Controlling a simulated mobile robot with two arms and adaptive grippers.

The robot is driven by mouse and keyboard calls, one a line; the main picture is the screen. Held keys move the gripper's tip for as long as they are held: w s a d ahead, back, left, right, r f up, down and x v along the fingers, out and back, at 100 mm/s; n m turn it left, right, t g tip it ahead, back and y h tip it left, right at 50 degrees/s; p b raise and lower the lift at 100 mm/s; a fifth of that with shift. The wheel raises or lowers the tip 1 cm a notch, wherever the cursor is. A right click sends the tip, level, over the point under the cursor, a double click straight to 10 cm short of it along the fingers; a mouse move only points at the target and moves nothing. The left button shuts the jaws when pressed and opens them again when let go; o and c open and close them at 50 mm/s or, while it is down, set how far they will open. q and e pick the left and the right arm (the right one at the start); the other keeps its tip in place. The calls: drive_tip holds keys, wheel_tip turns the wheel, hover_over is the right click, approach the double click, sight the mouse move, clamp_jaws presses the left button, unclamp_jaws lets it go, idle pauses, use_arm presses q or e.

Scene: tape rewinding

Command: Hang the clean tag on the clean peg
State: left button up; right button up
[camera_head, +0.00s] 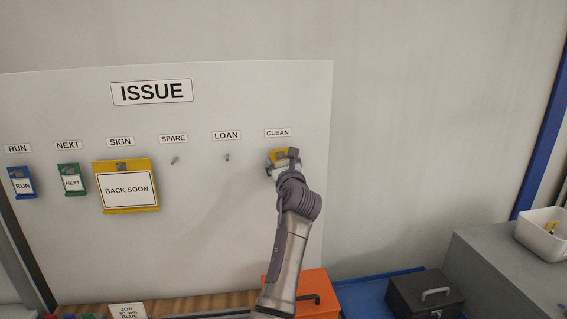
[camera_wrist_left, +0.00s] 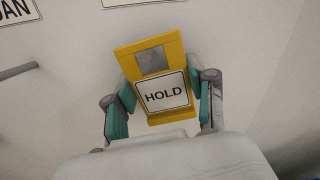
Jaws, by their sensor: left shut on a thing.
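My left gripper (camera_head: 283,165) is at the board under the CLEAN label (camera_head: 278,132). It is shut on a yellow tag (camera_head: 278,154), gripped by its two side edges. In the left wrist view the tag (camera_wrist_left: 172,121) reads HOLD, not CLEAN, has a grey square above the lettering, and leans slightly. The tag and gripper cover the spot where the CLEAN peg would be, so I cannot tell whether the tag is on it. My right gripper is not in view.
The ISSUE board (camera_head: 220,240) holds a blue RUN tag (camera_head: 22,183), a green NEXT tag (camera_head: 69,180) and a yellow BACK SOON sign (camera_head: 127,188). The SPARE peg (camera_head: 175,160) and LOAN peg (camera_head: 227,157) are bare. An orange box (camera_head: 318,288) and a dark box (camera_head: 425,292) stand below.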

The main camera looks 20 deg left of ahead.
use_arm(q)
drive_tip(key=shift+w+a, duration=0.1)
drive_tip(key=shift+a, duration=0.05)
drive_tip(key=o, duration=0.9)
drive_tip(key=shift+o, duration=0.2)
drive_tip(key=v, duration=0.7)
drive_tip(key=shift+s+d, duration=0.25)
